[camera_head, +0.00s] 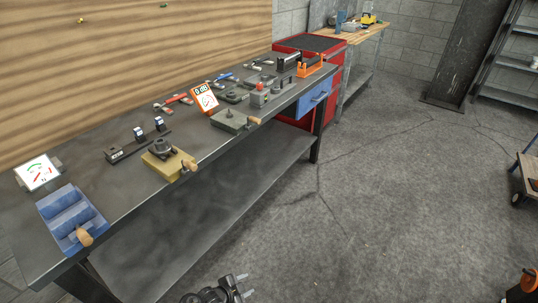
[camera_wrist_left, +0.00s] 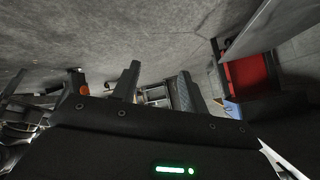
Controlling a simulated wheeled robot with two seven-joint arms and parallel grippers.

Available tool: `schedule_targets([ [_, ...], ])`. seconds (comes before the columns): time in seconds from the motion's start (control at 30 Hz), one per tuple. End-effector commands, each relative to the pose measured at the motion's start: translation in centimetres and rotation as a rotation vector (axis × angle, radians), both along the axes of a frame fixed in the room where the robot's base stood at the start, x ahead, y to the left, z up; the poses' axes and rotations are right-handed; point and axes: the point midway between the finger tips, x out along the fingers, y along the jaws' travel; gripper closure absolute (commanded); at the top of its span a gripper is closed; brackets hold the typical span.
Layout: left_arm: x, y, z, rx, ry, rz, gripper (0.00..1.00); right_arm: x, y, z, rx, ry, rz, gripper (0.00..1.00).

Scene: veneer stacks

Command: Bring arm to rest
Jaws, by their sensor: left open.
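My left gripper (camera_head: 244,285) shows at the bottom edge of the head view, low in front of the workbench and over the concrete floor. Its two fingers are apart with nothing between them. In the left wrist view the fingers (camera_wrist_left: 158,88) stand apart and point toward the floor and distant shelving. The rest of my left arm is cut off by the bottom of the head view. My right gripper does not show in the head view.
A red cabinet (camera_head: 305,43) stands behind. The concrete floor (camera_head: 390,200) right of the bench is mostly clear.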

Motion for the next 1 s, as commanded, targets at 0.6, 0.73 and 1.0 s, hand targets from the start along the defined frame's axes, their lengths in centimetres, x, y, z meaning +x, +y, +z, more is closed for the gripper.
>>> schedule_targets([
  [0.6, -36.6, 16.6, -15.9, 0.114, 0.719, 0.868, 0.56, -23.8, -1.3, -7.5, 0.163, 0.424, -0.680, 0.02],
  [0.73, -40.2, 18.1, -16.1, 0.138, 0.767, 0.945, 0.56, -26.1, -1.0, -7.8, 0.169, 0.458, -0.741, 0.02],
  [1.0, -41.8, 18.7, -16.2, 0.149, 0.788, 0.978, 0.56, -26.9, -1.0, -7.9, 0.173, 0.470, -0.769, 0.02],
])
